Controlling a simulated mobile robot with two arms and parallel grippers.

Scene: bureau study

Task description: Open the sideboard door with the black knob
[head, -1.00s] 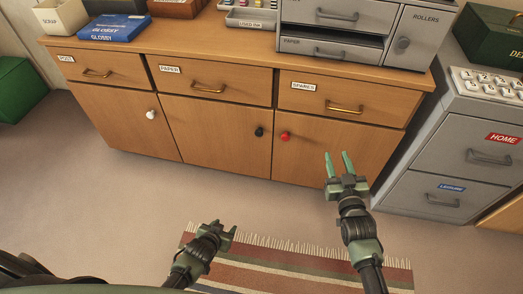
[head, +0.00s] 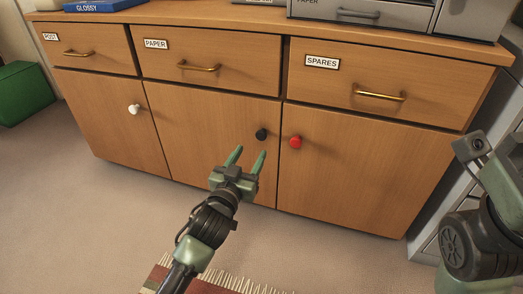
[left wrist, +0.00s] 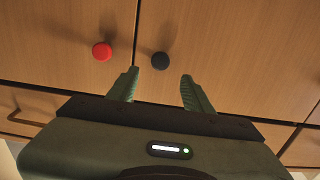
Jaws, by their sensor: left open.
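The sideboard (head: 350,165) has three lower doors under three drawers. The black knob (head: 261,134) is on the middle door (head: 195,125), near its right edge, and that door is closed. My left gripper (head: 250,153) is open and empty, its fingers pointing up toward the black knob from just below it in the head view. In the left wrist view, the black knob (left wrist: 161,60) appears just past the open fingertips (left wrist: 160,75), roughly centred between them, apart from both fingers. My right arm shows at the right edge of the head view; its gripper is out of frame.
A red knob (head: 295,142) on the right door sits close beside the black one. A white knob (head: 134,109) is on the left door. A striped rug (head: 215,283) lies on the floor below. A grey cabinet (head: 430,230) stands at the right.

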